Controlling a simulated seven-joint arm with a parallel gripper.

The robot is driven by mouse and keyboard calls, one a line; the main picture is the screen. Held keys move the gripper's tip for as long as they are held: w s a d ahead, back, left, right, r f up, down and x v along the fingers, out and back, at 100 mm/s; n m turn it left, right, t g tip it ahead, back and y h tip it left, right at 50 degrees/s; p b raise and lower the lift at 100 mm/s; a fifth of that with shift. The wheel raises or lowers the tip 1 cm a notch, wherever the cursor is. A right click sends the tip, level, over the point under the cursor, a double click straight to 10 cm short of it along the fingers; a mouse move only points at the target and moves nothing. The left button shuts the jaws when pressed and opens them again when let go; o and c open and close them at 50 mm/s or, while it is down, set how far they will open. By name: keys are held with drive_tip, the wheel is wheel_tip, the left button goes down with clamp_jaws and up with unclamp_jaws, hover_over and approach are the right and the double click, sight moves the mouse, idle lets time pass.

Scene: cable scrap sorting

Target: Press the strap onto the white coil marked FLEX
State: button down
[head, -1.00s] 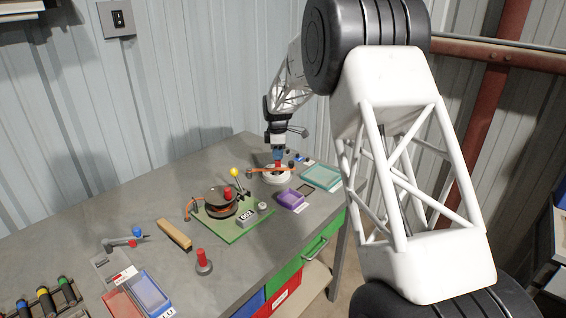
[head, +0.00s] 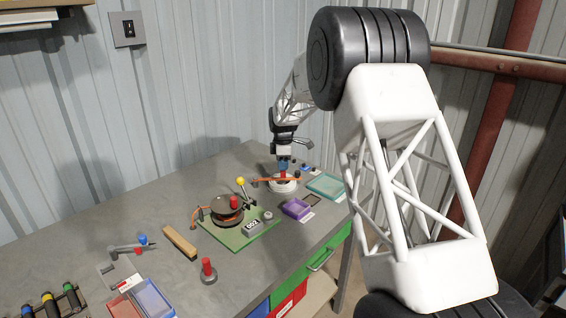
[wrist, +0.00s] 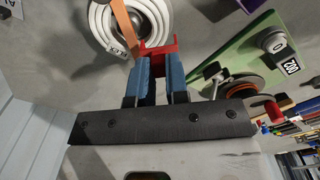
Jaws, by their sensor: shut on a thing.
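The white coil (head: 283,188) lies flat at the far end of the bench; it also shows in the wrist view (wrist: 101,28), with a small tag (wrist: 119,48) whose lettering I cannot read surely. An orange strap (head: 292,179) crosses over the coil and shows in the wrist view (wrist: 122,18). My gripper (head: 283,168) points down over the coil. In the wrist view its blue fingers (wrist: 160,68) are shut on a red grip (wrist: 158,50) beside the strap. I cannot tell whether the strap touches the coil.
A purple tray (head: 296,208) and a teal tray (head: 326,186) lie right of the coil. A red-handled stamp (head: 207,270) stands in front.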

sight(283, 186)
drive_tip(key=shift+f, duration=2)
drive_tip(key=shift+f, duration=1.4)
idle(2.7)
drive_tip(key=c, duration=1)
unclamp_jaws()
drive_tip(key=shift+c, duration=0.2)
drive_tip(key=shift+r, duration=0.15)
drive_tip(key=shift+r, duration=2.85)
